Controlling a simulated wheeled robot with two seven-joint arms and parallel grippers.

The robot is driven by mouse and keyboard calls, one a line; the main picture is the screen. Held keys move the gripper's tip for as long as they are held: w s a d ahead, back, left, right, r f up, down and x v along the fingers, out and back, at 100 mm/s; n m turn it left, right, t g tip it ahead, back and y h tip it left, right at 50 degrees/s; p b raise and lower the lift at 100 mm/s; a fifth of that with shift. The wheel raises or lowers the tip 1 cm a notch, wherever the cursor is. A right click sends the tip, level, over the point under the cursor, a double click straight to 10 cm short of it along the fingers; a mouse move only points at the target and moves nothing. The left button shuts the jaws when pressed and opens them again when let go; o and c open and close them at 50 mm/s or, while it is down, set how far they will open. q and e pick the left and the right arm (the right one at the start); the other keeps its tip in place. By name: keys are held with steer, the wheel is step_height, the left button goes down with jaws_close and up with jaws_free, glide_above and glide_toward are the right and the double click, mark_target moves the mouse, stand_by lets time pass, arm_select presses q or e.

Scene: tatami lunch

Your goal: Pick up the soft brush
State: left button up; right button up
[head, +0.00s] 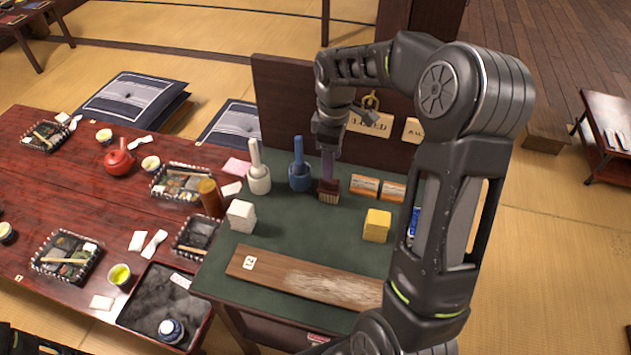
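A brush (328,191) with a dark block head, pale bristles and a purplish handle stands upright, bristles down, on the green-topped bench (300,250). My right gripper (328,143) is directly above it, pointing down at the upper end of the handle. The fingers are small and dark there, and I cannot tell whether they are closed on the handle. The brush's bristles appear to be at the bench surface. No label shows whether this is the soft brush. My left gripper is not in view.
Close left of the brush stand a blue mortar with pestle (300,176) and a white one (259,179). A white cube (241,216), yellow cube (377,225) and long board (305,278) lie nearer. A dark upright panel (280,95) stands behind.

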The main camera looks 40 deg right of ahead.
mark_target(329, 190)
steer(key=shift+s, duration=0.15)
steer(key=shift+f, duration=1.3)
steer(key=shift+a+f+p, duration=0.1)
steer(key=shift+f+p, duration=0.25)
steer(key=shift+f, duration=0.05)
step_height(329, 190, down, 4)
steer(key=shift+a+f+p, duration=0.15)
steer(key=shift+f+p, duration=0.05)
steer(key=shift+p, duration=0.25)
steer(key=shift+c, duration=0.6)
jaws_close()
